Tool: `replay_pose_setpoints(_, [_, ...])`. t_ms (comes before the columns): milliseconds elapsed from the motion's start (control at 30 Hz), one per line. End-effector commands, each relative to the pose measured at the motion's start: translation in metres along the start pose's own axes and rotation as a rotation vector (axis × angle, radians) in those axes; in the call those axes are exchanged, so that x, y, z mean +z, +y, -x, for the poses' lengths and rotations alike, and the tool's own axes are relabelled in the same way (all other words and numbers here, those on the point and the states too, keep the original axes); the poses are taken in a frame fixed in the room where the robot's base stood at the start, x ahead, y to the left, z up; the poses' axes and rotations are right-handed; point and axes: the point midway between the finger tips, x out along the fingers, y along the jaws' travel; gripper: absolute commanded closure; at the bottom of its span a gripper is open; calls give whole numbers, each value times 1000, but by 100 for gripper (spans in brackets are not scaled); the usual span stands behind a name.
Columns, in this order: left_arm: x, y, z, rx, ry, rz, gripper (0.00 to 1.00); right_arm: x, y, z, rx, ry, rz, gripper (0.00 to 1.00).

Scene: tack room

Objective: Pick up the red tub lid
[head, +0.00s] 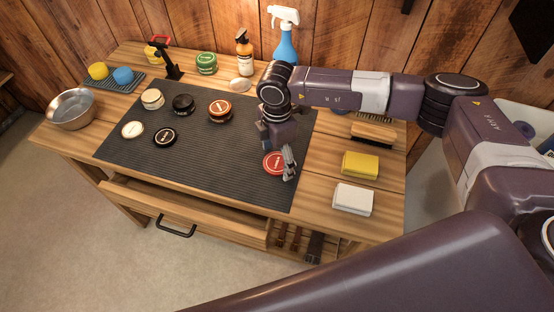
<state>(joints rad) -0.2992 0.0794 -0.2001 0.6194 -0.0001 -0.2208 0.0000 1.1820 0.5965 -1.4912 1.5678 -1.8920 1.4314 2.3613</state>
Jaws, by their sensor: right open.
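The red tub lid (269,163) is a flat red disc with a white mark. It lies on the dark ribbed mat (215,168), near the mat's right side. My right gripper (288,164) is open, pointing down at the lid's right edge. It covers part of that edge, and I cannot tell whether it touches the lid. My left gripper is out of view.
White, black and orange-brown tubs and lids stand left of the lid on the mat. A yellow sponge (360,164), white block (353,199) and brush (373,131) lie to the right. Bottles and a green tin (206,63) stand behind. A drawer (185,212) is open in front.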

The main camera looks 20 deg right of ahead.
Motion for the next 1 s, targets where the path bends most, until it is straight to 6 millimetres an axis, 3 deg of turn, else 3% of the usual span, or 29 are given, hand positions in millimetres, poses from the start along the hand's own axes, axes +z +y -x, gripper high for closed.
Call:
replay_pose_setpoints(133, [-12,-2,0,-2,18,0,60,0,0,0,1,0,1,24])
replay_pose_setpoints(433, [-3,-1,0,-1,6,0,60,0,0,0,1,0,0,54])
replay_pose_setpoints(767, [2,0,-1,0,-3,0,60,0,1,2,2,1,0,55])
replay_pose_setpoints(1000, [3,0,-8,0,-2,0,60,0,1,23,4,1,2,55])
